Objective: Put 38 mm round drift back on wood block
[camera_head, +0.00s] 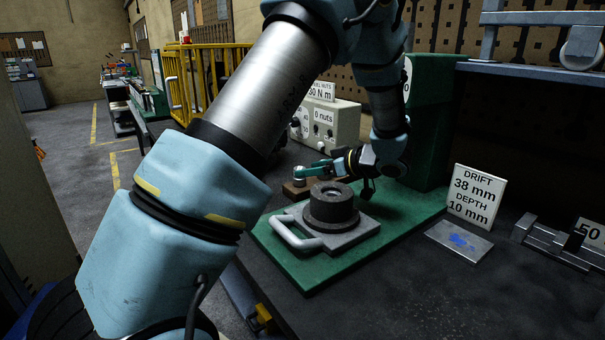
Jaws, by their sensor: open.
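The wood block (291,189) is a small brown block beyond the black ring-shaped part, partly hidden by it and by my arm. A small pale metal piece, apparently the round drift (298,174), is at the block's top, right by my fingertips. Whether it rests fully on the block is too small to tell. My gripper (304,172) has green fingers, points left and is open around or beside this metal piece. Contact between fingers and piece cannot be made out.
A black ring-shaped part (331,202) sits on a grey plate with a handle (295,236), on a green base (300,275). A sign (474,195) reads "DRIFT 38 mm, DEPTH 10 mm". A flat metal plate (459,240) lies before it. A control box (340,125) stands behind.

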